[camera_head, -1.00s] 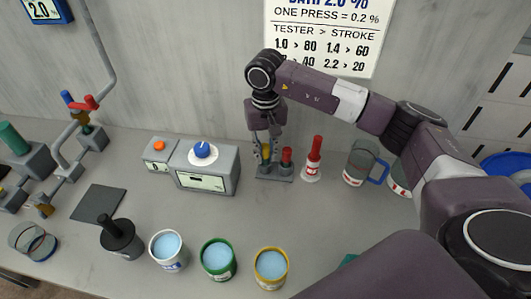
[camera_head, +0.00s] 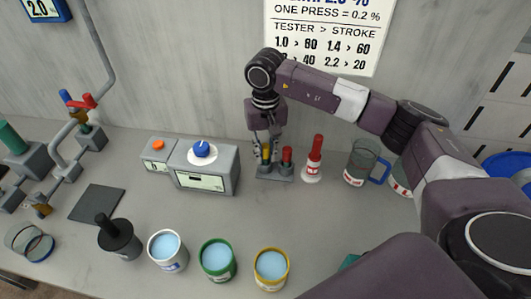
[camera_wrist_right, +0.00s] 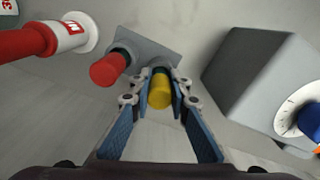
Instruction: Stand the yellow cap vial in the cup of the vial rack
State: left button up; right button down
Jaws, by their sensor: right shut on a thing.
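The yellow cap vial (camera_head: 265,156) stands about upright at the left part of the small grey vial rack (camera_head: 274,178). My right gripper (camera_head: 267,150) reaches down from above and is shut on the vial. In the right wrist view the yellow cap (camera_wrist_right: 160,92) lies between the two fingers (camera_wrist_right: 161,84), with the rack (camera_wrist_right: 150,42) beyond it. The fingers hide the vial's lower end, so I cannot tell whether it rests in a cup. A red cap vial (camera_head: 287,157) stands in the rack just right of it. My left gripper is not in view.
A red and white bottle (camera_head: 313,162) stands close right of the rack, with a blue-handled jug (camera_head: 361,163) beyond. A grey device with a blue knob (camera_head: 203,165) stands to the left. Several cups of blue liquid line the front. The counter between is clear.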

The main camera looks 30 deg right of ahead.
jog(key=c, duration=1.7)
grip_release()
jog(key=shift+c, duration=0.2)
notch_tip(320, 180, up, 12)
